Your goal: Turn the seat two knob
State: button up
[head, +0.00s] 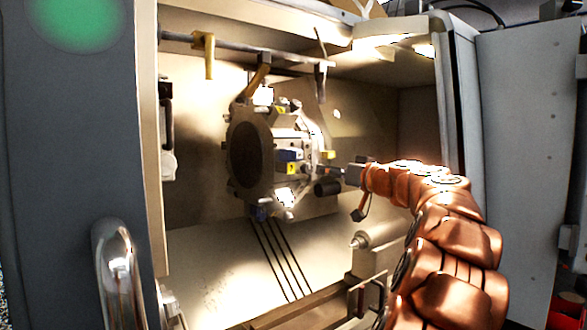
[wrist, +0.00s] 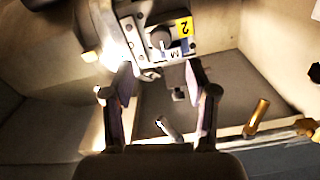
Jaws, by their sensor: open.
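The turret (head: 248,155) stands inside the machine, with tool seats around its rim. In the wrist view, a yellow label with a 2 (wrist: 184,27) marks one seat. A dark round knob (wrist: 160,38) sits just left of that label, on a pale block. My gripper (wrist: 160,80) is open, its two fingers spread below the knob in the picture, with nothing between them. The fingers appear apart from the knob. In the head view, my gripper (head: 338,172) is at the right side of the turret, and the knob is too small to make out.
The machine's grey door with a metal handle (head: 118,270) stands at the left. A rail with hanging hooks (head: 208,55) runs above the turret. Open space lies below the turret.

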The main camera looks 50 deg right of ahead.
aim_at(310, 168)
jog(key=p+x, duration=0.2)
jog(key=x, duration=0.4)
jog(key=shift+w+r, duration=0.1)
jog(key=shift+w, duration=0.05)
jog(key=shift+p+x, duration=0.4)
jog(key=shift+x, duration=0.4)
grip_shut()
